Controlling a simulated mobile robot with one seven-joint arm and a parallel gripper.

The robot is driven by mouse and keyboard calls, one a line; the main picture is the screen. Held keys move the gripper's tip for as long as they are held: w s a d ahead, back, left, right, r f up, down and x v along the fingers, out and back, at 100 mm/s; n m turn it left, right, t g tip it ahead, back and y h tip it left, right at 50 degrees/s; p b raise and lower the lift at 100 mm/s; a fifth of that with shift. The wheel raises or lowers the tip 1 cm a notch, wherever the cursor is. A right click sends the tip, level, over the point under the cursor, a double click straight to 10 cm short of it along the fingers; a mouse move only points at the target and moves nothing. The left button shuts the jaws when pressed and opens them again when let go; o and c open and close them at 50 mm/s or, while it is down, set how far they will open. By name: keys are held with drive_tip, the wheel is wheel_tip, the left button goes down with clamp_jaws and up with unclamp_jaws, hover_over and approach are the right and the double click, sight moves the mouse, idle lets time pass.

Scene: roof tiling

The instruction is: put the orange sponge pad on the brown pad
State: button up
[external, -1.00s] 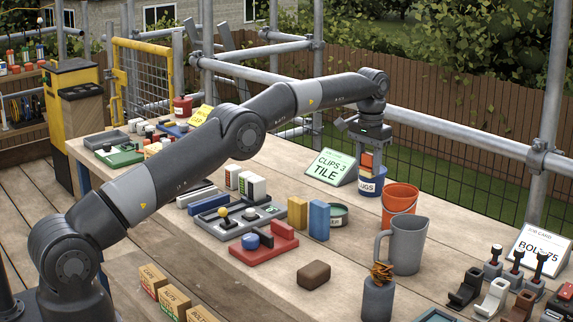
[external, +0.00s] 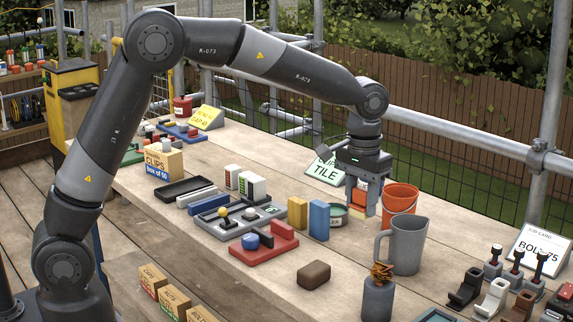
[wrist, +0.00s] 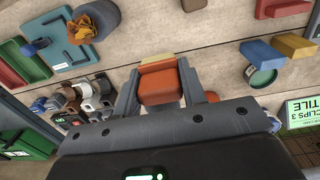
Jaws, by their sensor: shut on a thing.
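My gripper (external: 364,211) is upright over the right side of the bench, its two fingers closed around an orange block, which I take for the orange sponge pad (external: 361,186). In the wrist view the pad (wrist: 160,84) sits between the fingers (wrist: 160,100), with a yellow-green strip along its far edge. How far its underside is from the bench is hard to tell. A brown rounded block, likely the brown pad (external: 314,275), lies flat near the bench's front edge, left of and nearer than the gripper. Its top is bare.
An orange bucket (external: 400,199) stands just right of the gripper and a grey jug (external: 405,246) in front of it. A blue block (external: 319,220), a yellow block (external: 297,213) and a green tin (external: 338,215) stand left. A dark vase (external: 378,299) stands right of the brown pad.

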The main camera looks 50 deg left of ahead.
drive_tip(key=s+f, duration=0.2)
drive_tip(key=s, duration=1.2)
hover_over(314, 267)
wheel_tip(314, 267, down, 7)
drive_tip(key=shift+r, duration=0.1)
drive_tip(key=shift+f, duration=2.05)
drive_tip(key=shift+f, duration=0.1)
drive_tip(key=o, duration=1)
drive_tip(key=shift+c, duration=0.2)
